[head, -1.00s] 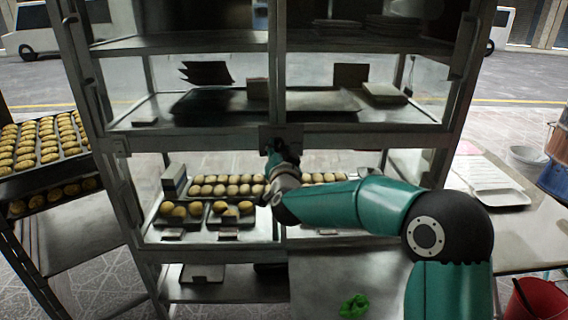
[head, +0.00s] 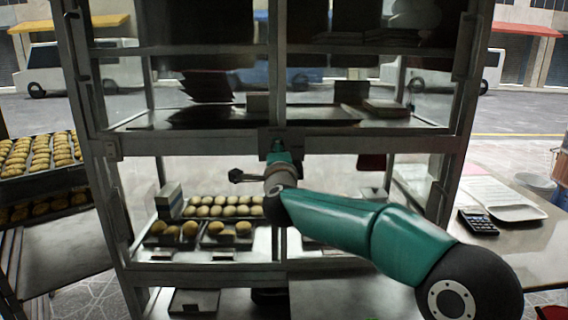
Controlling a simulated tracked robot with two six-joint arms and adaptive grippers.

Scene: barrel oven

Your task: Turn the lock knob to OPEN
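The lock plate (head: 268,139) sits at the centre of the cabinet's middle crossbar, where the upper and lower glass sections meet. The knob on it is mostly hidden behind my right gripper (head: 279,152). My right arm comes in from the lower right, and its gripper end is up at the lock plate. The fingers are small, dark and seen from behind, so I cannot tell whether they are open, shut or touching the knob. A dark stub sticks out left of the wrist. My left gripper is not in view.
The glass cabinet holds trays of buns (head: 222,207) below and dark trays (head: 325,114) above. A rack with a pastry tray (head: 40,152) stands at the left. On the right table (head: 490,250) lie a calculator (head: 478,222) and a white tray (head: 516,212).

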